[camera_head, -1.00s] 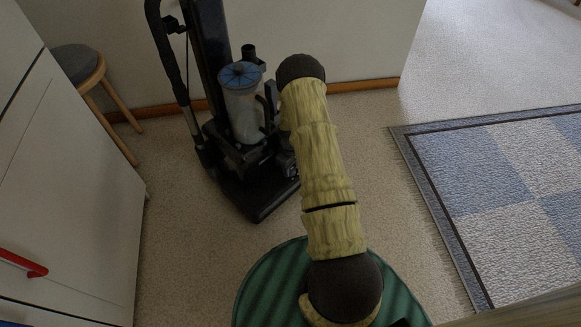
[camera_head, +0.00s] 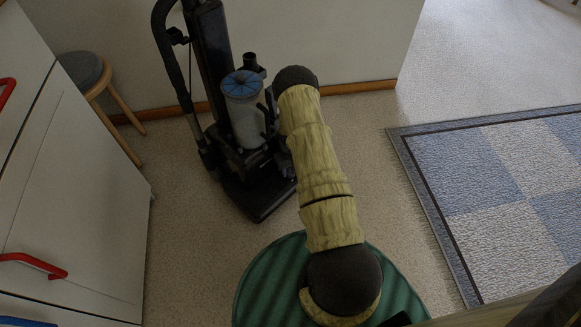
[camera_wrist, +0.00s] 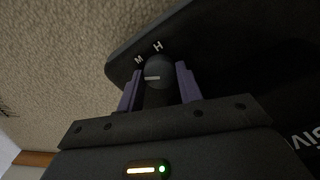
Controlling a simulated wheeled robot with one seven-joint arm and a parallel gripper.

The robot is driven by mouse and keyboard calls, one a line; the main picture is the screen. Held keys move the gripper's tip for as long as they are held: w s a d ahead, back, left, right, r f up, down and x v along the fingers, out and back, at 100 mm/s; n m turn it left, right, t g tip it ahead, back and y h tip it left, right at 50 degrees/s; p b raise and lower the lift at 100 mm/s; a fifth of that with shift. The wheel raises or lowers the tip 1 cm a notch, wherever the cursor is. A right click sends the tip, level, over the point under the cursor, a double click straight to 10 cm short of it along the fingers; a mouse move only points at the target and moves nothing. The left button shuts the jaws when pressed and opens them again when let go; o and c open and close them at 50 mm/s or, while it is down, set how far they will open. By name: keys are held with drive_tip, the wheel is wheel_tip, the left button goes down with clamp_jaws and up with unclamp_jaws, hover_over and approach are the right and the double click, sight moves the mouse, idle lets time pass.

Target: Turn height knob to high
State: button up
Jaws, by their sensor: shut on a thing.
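The height knob (camera_wrist: 160,70) is a dark round dial on the black body of the upright vacuum cleaner (camera_head: 262,196). In the wrist view it carries a short white mark, lying roughly level across its lower left part. A white M and a white H are printed above it, M to the upper left and H nearly straight above. My gripper (camera_wrist: 159,74) has its purple fingers on both sides of the knob and is shut on it. In the head view my arm hides the gripper and the knob.
The vacuum stands on beige carpet near a white wall. A round stool (camera_head: 85,70) is at the back left. White cabinets (camera_head: 80,200) with red handles line the left. A blue and grey checked rug (camera_head: 500,190) lies at the right, with open floor beyond.

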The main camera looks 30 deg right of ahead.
sight(290, 171)
idle(0.4)
drive_tip(key=o, duration=1)
wheel_tip(290, 171, up, 17)
drive_tip(key=p, duration=0.8)
drive_tip(key=shift+r, duration=0.2)
